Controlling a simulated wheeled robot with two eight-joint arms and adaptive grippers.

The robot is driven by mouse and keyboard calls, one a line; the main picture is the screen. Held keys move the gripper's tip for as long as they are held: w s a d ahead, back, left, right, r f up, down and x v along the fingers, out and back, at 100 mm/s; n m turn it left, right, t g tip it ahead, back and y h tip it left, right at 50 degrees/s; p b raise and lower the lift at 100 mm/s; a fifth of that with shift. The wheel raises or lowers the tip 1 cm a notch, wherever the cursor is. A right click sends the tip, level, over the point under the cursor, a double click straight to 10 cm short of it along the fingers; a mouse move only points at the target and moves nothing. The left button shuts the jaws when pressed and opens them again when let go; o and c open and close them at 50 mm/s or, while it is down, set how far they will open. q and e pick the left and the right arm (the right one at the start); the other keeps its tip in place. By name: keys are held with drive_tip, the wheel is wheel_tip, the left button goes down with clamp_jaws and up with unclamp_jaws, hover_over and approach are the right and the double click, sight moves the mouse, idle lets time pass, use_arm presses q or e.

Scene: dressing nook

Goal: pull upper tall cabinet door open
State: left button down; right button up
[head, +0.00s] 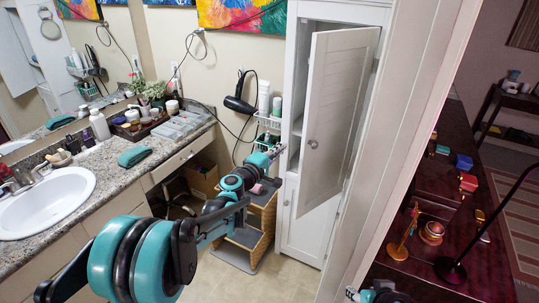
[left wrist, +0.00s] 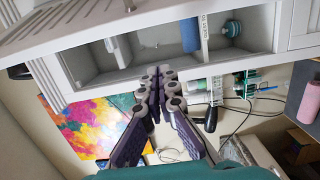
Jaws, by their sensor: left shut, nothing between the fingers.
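The white tall cabinet (head: 301,200) has its upper door (head: 339,120) partly open, swung out on its right-hand edge. A round knob (head: 313,144) sits low on the door's left side. My left gripper (head: 279,149) is shut and empty, left of the knob and apart from it, by the cabinet's open side. In the left wrist view, the left gripper's fingers (left wrist: 154,80) point at the open cabinet interior (left wrist: 150,52); the door (left wrist: 85,25) is at the top left. Only a small part of my right gripper (head: 351,293) shows at the bottom edge, its jaws unclear.
A wire rack (head: 267,140) with bottles and a black hair dryer (head: 240,95) hang on the wall left of the cabinet. A wooden step stool (head: 262,215) stands below my left arm. The sink counter (head: 115,165) is at left. A white partition edge (head: 400,150) stands right of the door.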

use_arm(q)
drive_tip(key=d+b, duration=0.1)
drive_tip(key=d, duration=0.1)
drive_tip(key=w+d+b, duration=0.1)
drive_tip(key=d, duration=0.2)
drive_tip(key=shift+w, duration=0.2)
drive_tip(key=shift+s+d, duration=0.1)
drive_tip(key=s+d, duration=0.6)
idle(0.4)
